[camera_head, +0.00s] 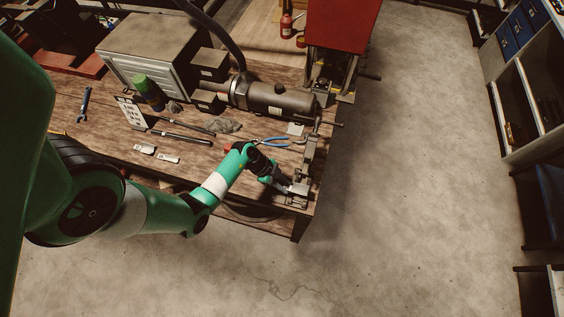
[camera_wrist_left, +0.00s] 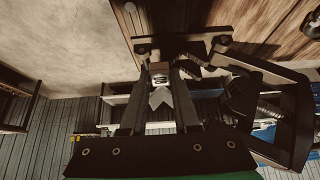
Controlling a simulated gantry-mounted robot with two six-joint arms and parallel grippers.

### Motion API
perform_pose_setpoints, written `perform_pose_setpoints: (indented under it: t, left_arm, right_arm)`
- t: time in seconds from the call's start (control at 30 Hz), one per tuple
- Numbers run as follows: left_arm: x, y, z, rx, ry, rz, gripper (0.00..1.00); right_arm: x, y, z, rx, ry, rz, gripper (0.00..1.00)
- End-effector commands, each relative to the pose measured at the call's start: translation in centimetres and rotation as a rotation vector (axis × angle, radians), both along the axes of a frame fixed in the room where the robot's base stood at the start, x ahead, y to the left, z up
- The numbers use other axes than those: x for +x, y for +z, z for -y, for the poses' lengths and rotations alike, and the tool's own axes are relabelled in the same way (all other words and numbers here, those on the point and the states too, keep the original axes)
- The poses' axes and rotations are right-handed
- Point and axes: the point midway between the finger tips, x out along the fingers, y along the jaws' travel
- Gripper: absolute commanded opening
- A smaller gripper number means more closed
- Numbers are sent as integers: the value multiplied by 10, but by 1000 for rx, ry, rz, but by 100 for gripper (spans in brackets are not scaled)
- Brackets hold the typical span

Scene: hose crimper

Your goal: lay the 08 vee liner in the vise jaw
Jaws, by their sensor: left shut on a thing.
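My left gripper (camera_head: 291,187) is at the front right corner of the wooden bench, over the vise (camera_head: 308,160). In the left wrist view, the gripper (camera_wrist_left: 160,72) is shut on a small pale grey piece with a pointed, vee-like outline, taken as the vee liner (camera_wrist_left: 160,97). A pale piece also shows at the fingertips in the head view, at the vise's near end. Whether the liner touches the jaw or is held just above it I cannot tell. No number is legible on it. My right gripper is not in view.
A grey cylindrical machine (camera_head: 275,102) stands further back. Two small pale pieces (camera_head: 144,148) (camera_head: 168,158) and dark rods (camera_head: 182,136) lie left on the bench. Bare floor (camera_head: 410,180) is open to the right.

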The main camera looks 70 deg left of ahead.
Motion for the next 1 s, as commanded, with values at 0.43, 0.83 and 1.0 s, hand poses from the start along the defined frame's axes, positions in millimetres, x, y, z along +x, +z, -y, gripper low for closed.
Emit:
perform_pose_setpoints:
  t: [0.43, 0.83, 1.0]
  left_arm:
    - [18, -25, -30, 1, 1, 0, 0]
    - [20, -51, -33, 1, 1, 0, 0]
    - [19, -54, -33, 2, 0, -3, 0]
  right_arm:
    - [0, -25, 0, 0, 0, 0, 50]
    - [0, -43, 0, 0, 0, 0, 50]
    - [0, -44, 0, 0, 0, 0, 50]
